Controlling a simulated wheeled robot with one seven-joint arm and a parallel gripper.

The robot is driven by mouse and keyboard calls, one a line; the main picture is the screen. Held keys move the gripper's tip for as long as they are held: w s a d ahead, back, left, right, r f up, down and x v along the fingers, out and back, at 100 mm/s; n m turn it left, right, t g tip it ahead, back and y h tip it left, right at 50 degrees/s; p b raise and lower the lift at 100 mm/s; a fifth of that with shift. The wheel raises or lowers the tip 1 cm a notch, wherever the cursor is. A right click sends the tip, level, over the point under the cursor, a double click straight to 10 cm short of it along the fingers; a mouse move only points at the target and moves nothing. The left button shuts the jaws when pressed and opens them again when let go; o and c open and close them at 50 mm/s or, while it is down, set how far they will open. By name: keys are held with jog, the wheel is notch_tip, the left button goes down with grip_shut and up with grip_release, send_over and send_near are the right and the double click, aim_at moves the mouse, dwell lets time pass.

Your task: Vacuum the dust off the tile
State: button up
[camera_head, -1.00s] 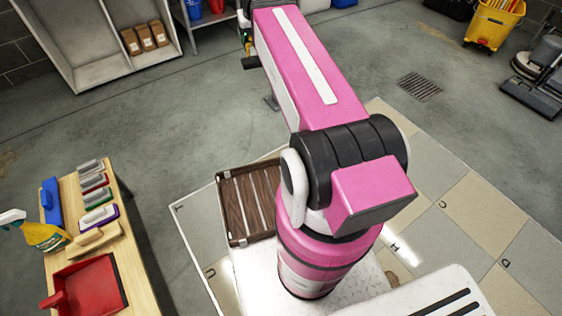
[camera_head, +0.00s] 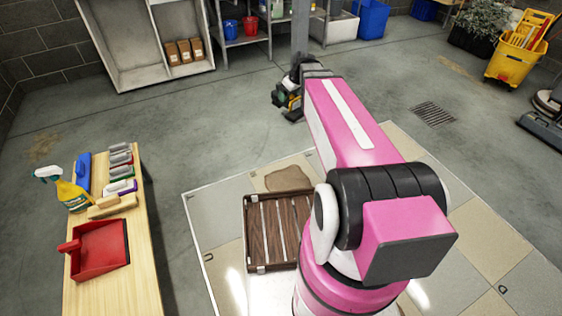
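A brown dust-like patch (camera_head: 289,179) lies on the tiled floor panel (camera_head: 222,206), just behind a dark slatted wooden crate and left of my pink arm. My gripper (camera_head: 290,100) is at the far end of the arm, beyond the tiles, over the grey floor. It looks small and dark, with a green and yellow part on or beside it. Its fingers are not clear, and I cannot tell whether it holds anything. An upright floor machine (camera_head: 545,125), perhaps a vacuum, is cut off at the right edge.
The slatted crate (camera_head: 278,228) stands on the tiles against my arm's base. A wooden bench (camera_head: 143,262) at left holds a red dustpan (camera_head: 98,248), a spray bottle (camera_head: 66,190) and several brushes. A yellow mop bucket (camera_head: 515,60) stands at back right. Grey floor is open behind.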

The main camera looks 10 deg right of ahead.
jog(key=w+a+f+n+g+y, duration=0.1)
jog(key=f+n, duration=0.6)
jog(key=f, duration=1.5)
jog(key=a+f+n+g+y, duration=0.1)
jog(key=f+n+g, duration=0.3)
jog(key=f, duration=1.8)
jog(key=a+n, duration=0.1)
jog(key=n, duration=0.2)
jog(key=shift+w+a+f, duration=0.2)
jog(key=shift+w+f, duration=0.15)
jog(key=shift+f, duration=0.05)
